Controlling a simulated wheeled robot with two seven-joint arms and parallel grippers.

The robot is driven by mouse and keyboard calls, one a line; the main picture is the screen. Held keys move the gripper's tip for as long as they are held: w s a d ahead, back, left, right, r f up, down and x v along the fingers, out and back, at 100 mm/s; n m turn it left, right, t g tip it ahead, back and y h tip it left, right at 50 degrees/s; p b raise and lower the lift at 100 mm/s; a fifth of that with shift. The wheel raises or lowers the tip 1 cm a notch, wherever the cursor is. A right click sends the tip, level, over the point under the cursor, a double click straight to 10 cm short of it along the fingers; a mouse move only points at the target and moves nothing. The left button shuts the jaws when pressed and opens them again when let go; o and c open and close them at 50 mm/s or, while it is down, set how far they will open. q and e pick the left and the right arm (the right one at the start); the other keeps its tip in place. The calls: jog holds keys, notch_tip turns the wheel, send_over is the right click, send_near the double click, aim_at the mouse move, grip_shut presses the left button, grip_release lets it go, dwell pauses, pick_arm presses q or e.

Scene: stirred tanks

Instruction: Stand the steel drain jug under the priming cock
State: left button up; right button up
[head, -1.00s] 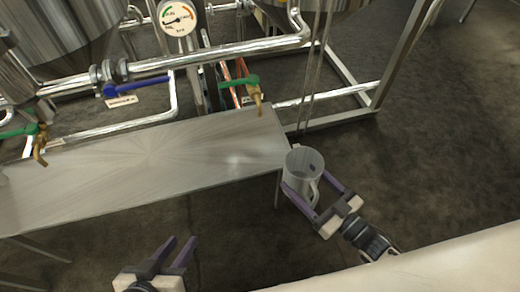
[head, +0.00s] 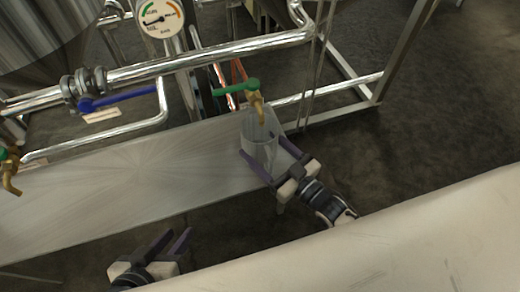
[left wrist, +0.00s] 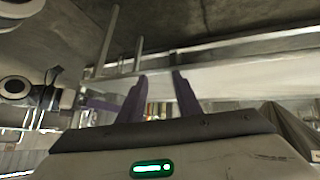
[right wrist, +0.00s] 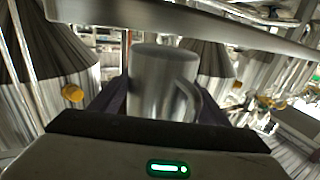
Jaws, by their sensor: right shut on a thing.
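The steel drain jug (head: 260,154) is upright in my right gripper (head: 262,166), which is shut on it. It stands over the right end of the steel bench. I cannot tell whether its base touches the bench. A brass cock with a green lever (head: 258,106) is just above; its spout overlaps the jug's mouth in the head view. The jug (right wrist: 160,85) and its handle fill the middle of the right wrist view, which looks upside down. My left gripper (head: 168,242) is open and empty in front of the bench; its fingers also show in the left wrist view (left wrist: 158,100).
The steel bench (head: 120,185) is otherwise bare. A second green-levered cock (head: 10,172) is at the left. A blue-levered valve (head: 115,100), steel pipes (head: 200,58) and a pressure gauge (head: 160,18) are behind. A pale surface (head: 400,235) lies at the front right.

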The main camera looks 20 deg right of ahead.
aim_at(264, 156)
notch_tip(264, 156, down, 3)
jog(key=shift+s+d+r+b, duration=0.1)
jog(key=shift+b, duration=0.45)
jog(key=shift+s+f+b, duration=0.1)
jog(key=shift+f+b, duration=0.3)
jog(key=shift+b, duration=0.05)
pick_arm(q)
jog(key=shift+w+d+f+m+g+h, duration=0.25)
jog(key=shift+d+f+m+g, duration=0.3)
jog(key=shift+d, duration=0.3)
pick_arm(e)
jog(key=shift+r, duration=0.1)
pick_arm(q)
jog(key=shift+f, duration=0.1)
pick_arm(e)
jog(key=shift+f, duration=0.2)
jog(key=o, duration=1.2)
jog(key=shift+c, duration=0.2)
jog(key=shift+r, duration=0.15)
